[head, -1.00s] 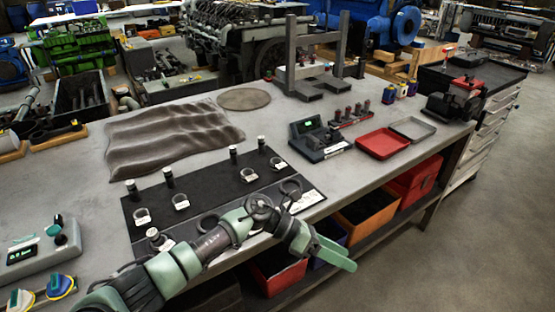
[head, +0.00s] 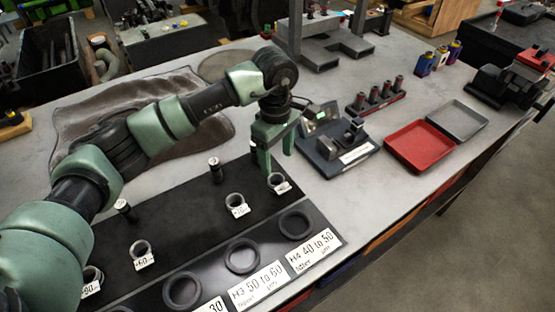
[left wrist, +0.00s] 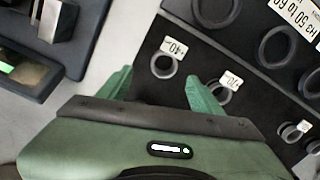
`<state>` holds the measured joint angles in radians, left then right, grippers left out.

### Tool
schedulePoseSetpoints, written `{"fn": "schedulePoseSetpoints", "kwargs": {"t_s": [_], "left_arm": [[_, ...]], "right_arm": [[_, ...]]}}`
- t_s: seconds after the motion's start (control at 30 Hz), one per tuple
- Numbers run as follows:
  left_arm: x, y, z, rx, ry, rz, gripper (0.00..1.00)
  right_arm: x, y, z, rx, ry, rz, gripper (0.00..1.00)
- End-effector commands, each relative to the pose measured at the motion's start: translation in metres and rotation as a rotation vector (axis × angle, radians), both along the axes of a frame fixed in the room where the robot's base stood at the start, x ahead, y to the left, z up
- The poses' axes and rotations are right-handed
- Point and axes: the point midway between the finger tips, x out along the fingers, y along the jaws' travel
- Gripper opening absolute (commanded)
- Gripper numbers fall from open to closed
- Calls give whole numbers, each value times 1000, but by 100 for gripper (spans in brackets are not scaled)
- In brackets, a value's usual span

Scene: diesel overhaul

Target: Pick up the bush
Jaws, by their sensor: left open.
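Several small grey ring-shaped bushes with white tags stand on a black mat (head: 190,222). The rightmost bush (head: 276,180) is just below my left gripper (head: 275,160); another bush (head: 237,199) stands to its left, and one tagged +60 (head: 140,248) further left. The gripper is open and empty, pointing down, apart from the bush. My right gripper is not in view.
Larger dark rings (head: 242,256) lie along the front by labels reading H3 and H4. A gauge device (head: 340,148), a red tray (head: 421,146) and a grey tray (head: 457,121) are to the right.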

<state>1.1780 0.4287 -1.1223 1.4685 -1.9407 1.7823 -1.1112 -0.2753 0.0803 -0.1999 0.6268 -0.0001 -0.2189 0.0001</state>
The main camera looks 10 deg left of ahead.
Motion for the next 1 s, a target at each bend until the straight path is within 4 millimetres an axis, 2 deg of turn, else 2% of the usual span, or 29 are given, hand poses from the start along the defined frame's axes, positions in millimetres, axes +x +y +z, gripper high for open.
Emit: {"fn": "schedulePoseSetpoints", "kwargs": {"t_s": [0.13, 0.3, 0.4, 0.5, 0.63, 0.77, 0.93, 1.0], "left_arm": [[1, 5, -5, 25, -10, -10, 65], [-1, 4, -24, 25, -7, -10, 65], [-4, 2, -35, 24, -6, -9, 65], [-8, 0, -50, 22, -5, -8, 65], [-7, -1, -68, 22, -8, -8, 65], [-6, 0, -74, 22, -11, -8, 65], [-6, 0, -75, 22, -12, -8, 65], [-6, 0, -75, 22, -12, -8, 46]], "right_arm": [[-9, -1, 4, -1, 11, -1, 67], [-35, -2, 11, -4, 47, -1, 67], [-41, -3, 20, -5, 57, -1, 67], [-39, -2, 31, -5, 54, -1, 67], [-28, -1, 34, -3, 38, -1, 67], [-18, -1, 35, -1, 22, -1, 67], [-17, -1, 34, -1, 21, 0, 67], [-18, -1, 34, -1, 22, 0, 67]]}}
